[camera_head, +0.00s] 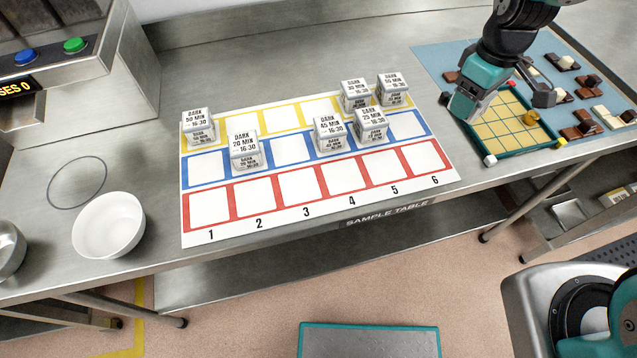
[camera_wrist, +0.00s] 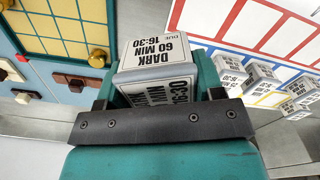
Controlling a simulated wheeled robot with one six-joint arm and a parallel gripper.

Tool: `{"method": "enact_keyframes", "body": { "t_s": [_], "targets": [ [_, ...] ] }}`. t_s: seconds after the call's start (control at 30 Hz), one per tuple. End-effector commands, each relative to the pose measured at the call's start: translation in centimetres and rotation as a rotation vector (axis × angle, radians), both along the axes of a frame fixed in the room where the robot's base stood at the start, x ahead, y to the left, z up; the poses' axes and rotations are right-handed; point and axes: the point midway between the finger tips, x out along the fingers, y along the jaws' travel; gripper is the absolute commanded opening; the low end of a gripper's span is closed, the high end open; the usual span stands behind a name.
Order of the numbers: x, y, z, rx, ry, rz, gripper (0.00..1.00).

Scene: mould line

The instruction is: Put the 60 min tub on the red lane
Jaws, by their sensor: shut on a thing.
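My gripper (camera_head: 470,100) is above the right part of the table, beside a board with a yellow grid. In the head view the gripper hides most or all of this tub. The red lane (camera_head: 322,182) is the front row of the white sheet, with columns numbered 1 to 6, and all its cells are bare. It lies left of my gripper.
Several similar tubs stand on the blue lane (camera_head: 208,183) and the yellow lane (camera_head: 231,107). A white bowl (camera_head: 108,226) stands at the left. A blue mat with the yellow-grid board (camera_head: 505,125) and chocolate pieces (camera_head: 585,122) lies at the right.

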Motion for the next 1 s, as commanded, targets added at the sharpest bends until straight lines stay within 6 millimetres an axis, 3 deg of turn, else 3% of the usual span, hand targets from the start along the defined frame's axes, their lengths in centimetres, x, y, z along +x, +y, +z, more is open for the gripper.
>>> {"method": "enact_keyframes", "body": {
  "t_s": [0.1, 0.3, 0.53, 0.77, 1.0],
  "targets": [
    [-0.7, 2.4, 3.4, 0.000, -0.009, 0.383, 0.35],
    [-2.6, 4.9, 7.9, -0.002, -0.006, 0.898, 0.35],
    [-3.8, 6.0, 10.0, -0.001, -0.002, 1.150, 0.35],
    [-3.9, 6.0, 9.2, 0.002, 0.005, 1.167, 0.35],
    [-4.0, 5.9, 3.1, 0.003, 0.011, 1.165, 0.35]
  ]
}}
